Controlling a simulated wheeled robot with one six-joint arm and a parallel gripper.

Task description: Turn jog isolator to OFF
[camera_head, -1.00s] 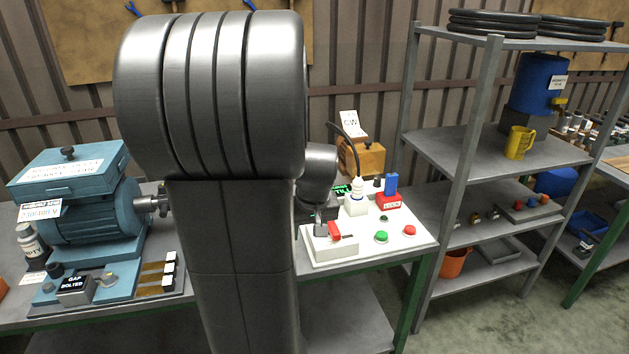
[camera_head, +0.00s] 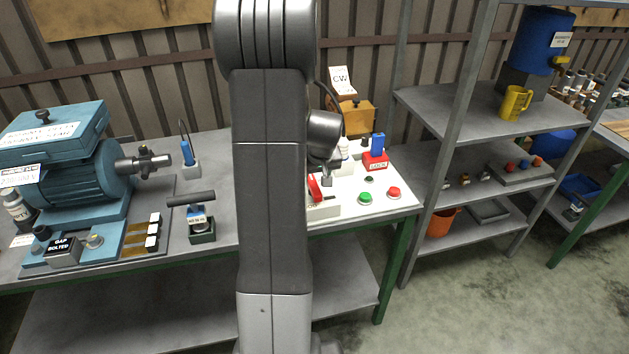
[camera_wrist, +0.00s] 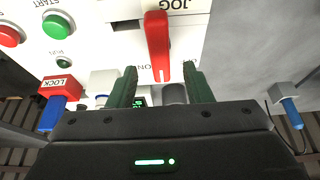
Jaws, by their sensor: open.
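The jog isolator is a red lever (camera_wrist: 158,45) on a white control panel (camera_wrist: 190,45), under the printed word JOG in the wrist view. The lever lies lengthwise, pointing toward part of a word ending in "ON". My gripper (camera_wrist: 160,80) is open. Its two green fingers stand to either side of the lever's near end, and I cannot tell whether they touch it. In the head view the red lever (camera_head: 314,187) shows just beside my arm, which hides part of the panel (camera_head: 385,208) and the gripper tips.
A green START button (camera_head: 365,198) and a red button (camera_head: 393,192) sit right of the lever. A red LOCK block (camera_head: 375,160) with a blue top stands behind. Shelving (camera_head: 460,150) stands at right.

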